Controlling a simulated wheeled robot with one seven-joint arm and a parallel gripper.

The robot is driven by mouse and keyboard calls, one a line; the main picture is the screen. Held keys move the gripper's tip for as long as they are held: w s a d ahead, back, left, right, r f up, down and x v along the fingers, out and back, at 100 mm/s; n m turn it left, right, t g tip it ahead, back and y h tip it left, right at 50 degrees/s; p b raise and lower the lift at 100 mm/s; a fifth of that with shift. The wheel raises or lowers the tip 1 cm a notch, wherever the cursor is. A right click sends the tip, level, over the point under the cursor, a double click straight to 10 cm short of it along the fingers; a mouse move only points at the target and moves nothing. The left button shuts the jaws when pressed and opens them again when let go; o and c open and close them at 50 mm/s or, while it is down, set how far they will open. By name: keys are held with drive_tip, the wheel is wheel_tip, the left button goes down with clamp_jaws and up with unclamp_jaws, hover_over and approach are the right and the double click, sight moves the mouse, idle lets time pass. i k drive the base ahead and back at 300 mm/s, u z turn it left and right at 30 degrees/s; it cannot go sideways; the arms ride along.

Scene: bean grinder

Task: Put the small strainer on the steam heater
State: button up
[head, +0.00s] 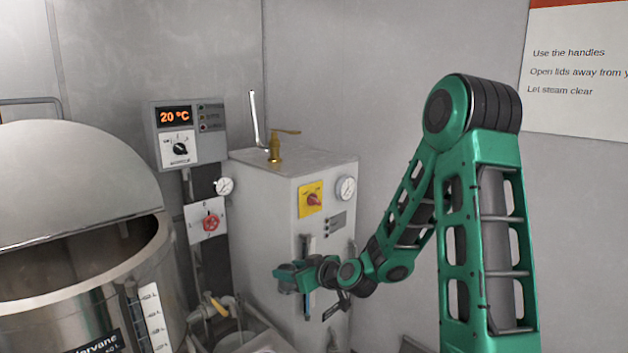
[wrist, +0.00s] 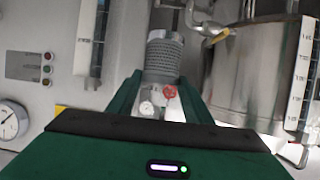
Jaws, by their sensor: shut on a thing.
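The steam heater appears to be the grey box cabinet (head: 265,195) at the centre of the head view, with a brass lever and a steam pipe on top. Its front fills the left of the wrist view (wrist: 30,45). My gripper (head: 283,275) is in front of the cabinet's lower front, well below its top. In the wrist view my gripper (wrist: 160,82) is shut on a grey perforated cylinder, the small strainer (wrist: 164,58), which sticks out beyond the fingertips. The strainer cannot be made out in the head view.
A large steel kettle (head: 115,290) with a raised domed lid (head: 75,180) stands at the left. A control box (head: 187,133) reading 20 °C is on the wall behind. A yellow-handled valve (head: 217,305) and pipes lie low between kettle and cabinet. Space above the cabinet's right side looks free.

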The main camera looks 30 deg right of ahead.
sight(321, 157)
drive_tip(key=z, duration=0.9)
drive_tip(key=k, duration=0.65)
drive_tip(key=u, duration=0.3)
drive_tip(key=i, duration=0.35)
drive_tip(key=u, duration=0.05)
